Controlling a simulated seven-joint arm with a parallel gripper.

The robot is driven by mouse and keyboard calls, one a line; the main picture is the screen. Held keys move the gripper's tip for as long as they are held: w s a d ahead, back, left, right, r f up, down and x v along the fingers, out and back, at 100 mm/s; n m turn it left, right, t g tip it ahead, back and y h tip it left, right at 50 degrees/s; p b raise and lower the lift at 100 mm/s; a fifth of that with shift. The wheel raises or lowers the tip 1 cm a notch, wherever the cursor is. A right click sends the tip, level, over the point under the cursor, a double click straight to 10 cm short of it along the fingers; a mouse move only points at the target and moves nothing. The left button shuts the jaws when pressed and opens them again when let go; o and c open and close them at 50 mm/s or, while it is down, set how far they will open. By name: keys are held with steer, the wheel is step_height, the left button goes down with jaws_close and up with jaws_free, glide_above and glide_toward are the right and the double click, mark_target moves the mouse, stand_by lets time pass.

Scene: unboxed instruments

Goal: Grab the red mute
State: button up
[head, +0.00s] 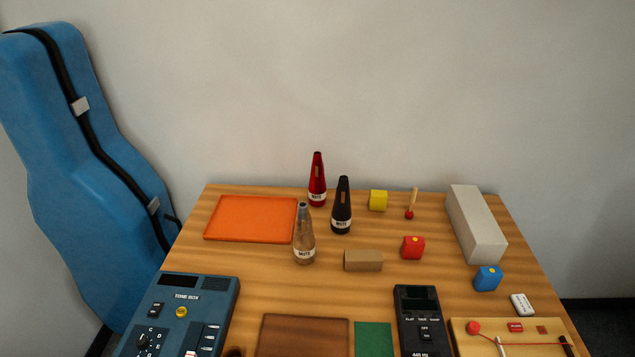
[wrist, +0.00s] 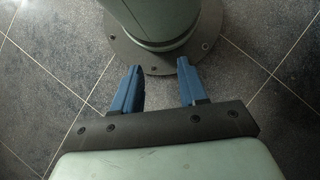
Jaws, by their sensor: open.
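The red mute (head: 317,182) stands upright near the back edge of the wooden table, a tall tapered bottle shape with a white label. A black mute (head: 341,208) stands just right of it and a little nearer. A clear brownish mute (head: 304,238) stands in front of it, slightly left. My gripper (wrist: 158,88) shows only in the wrist view, with its two blue fingers apart and nothing between them. It is over the tiled floor by my base, away from the table. No mute shows in the wrist view.
An orange tray (head: 251,219) lies left of the mutes. Yellow (head: 378,201), red (head: 413,247) and blue (head: 487,278) blocks, a tan block (head: 363,260) and a long grey box (head: 475,223) lie to the right. Devices line the front. A blue case (head: 75,180) stands left.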

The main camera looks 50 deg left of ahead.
steer(key=shift+o, duration=0.2)
steer(key=o, duration=0.5)
